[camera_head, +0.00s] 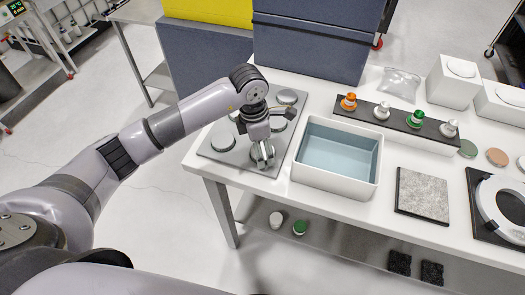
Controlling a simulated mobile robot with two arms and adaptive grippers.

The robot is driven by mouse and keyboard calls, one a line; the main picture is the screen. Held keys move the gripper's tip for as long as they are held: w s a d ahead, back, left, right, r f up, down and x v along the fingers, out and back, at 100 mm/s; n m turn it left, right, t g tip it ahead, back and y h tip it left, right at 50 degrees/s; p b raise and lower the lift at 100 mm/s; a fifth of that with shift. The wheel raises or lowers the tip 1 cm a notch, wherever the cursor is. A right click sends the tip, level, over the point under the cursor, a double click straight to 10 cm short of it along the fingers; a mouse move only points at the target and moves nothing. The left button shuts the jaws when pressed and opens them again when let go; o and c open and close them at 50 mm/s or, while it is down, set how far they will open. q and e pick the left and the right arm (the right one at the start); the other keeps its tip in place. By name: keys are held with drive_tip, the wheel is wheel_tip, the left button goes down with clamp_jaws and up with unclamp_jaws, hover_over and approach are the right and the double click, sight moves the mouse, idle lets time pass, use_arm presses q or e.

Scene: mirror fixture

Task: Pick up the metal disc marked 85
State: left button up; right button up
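Several round metal discs sit on a thin grey plate (208,152) at the left end of the white table. One disc (287,97) is at the plate's back and another disc (222,141) is near its left edge. My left gripper (262,152) points down at the plate's front part, right over or at a disc there, which it partly covers. I cannot tell whether its fingers touch that disc or are closed on it. The marking 85 is not readable on any disc. My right gripper is not in view.
A white open bin (336,188) with a blue-grey inside stands right of the plate. Behind it, a dark rack (366,112) holds several small coloured-top bottles. A grey stone tile (422,195) lies farther right. Blue panels (310,45) stand behind the table.

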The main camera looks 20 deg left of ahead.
use_arm(q)
drive_tip(key=c, duration=0.9)
drive_tip(key=shift+c, duration=0.2)
